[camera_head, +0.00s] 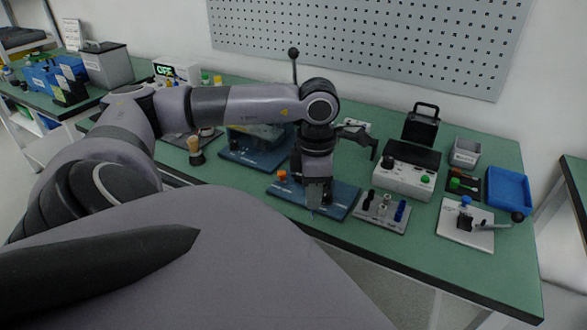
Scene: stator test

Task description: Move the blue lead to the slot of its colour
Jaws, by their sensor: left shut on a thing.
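My left gripper (315,198) points down over a dark blue plate (342,207) with an orange knob (282,175) at its left end. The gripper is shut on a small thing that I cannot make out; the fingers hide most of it. I cannot pick out the blue lead for sure. Just right of the plate stands a grey holder (364,213) with a black, a pale and a blue upright piece (400,210). I cannot tell whether these are slots or plugs. My right gripper is not in view.
A grey tester box (404,182) with a green button stands behind the holder. A white plate (465,231) with a lever and a blue tray (508,190) are at right. A brush (195,150) stands at left. The green table's front right part is clear.

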